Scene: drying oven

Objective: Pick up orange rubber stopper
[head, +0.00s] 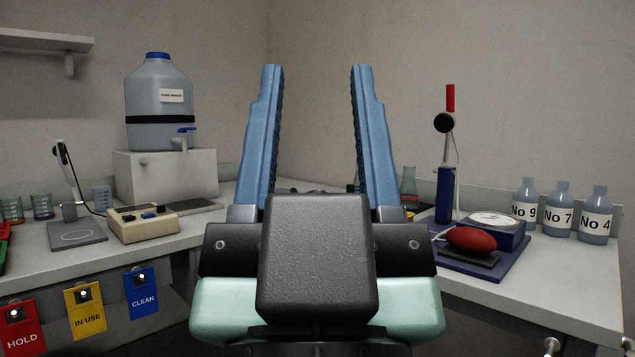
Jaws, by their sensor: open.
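My gripper (318,72) fills the middle of the head view, its two blue fingers pointing up and spread wide apart. It is open, with nothing between the fingers. I cannot make out the orange rubber stopper for certain. A small yellow-orange bit (409,214) shows low beside the right finger, too little of it to tell what it is. My gripper hides much of the bench behind it.
On the right bench are a red bulb (470,239), a blue stand (445,195), several labelled bottles (562,222) and a flask (408,187) near the right finger. A large water jug (160,90) and a beige box (143,228) stand left.

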